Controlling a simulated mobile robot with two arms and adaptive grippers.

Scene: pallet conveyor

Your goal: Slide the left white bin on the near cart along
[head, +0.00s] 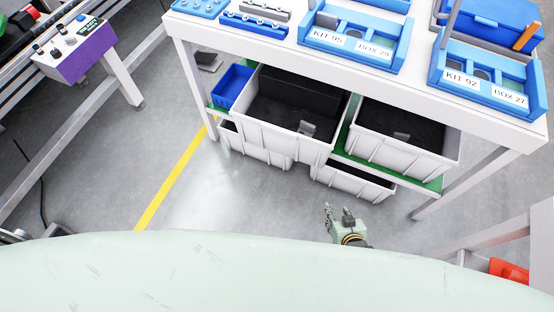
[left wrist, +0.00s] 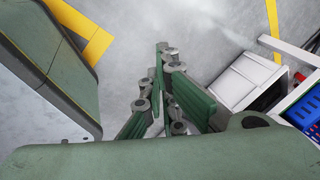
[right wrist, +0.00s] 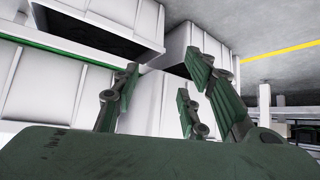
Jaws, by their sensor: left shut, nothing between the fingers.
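The left white bin (head: 280,138) with a dark inside sits on the upper level of the cart, under the white table in the head view.
A right white bin (head: 400,155) stands on the green shelf (head: 345,152); more white bins sit lower. A blue bin (head: 231,86) is at the far left. The white table (head: 480,110) carries blue kit trays. A purple control box (head: 78,60) is upper left; floor before the cart is clear.

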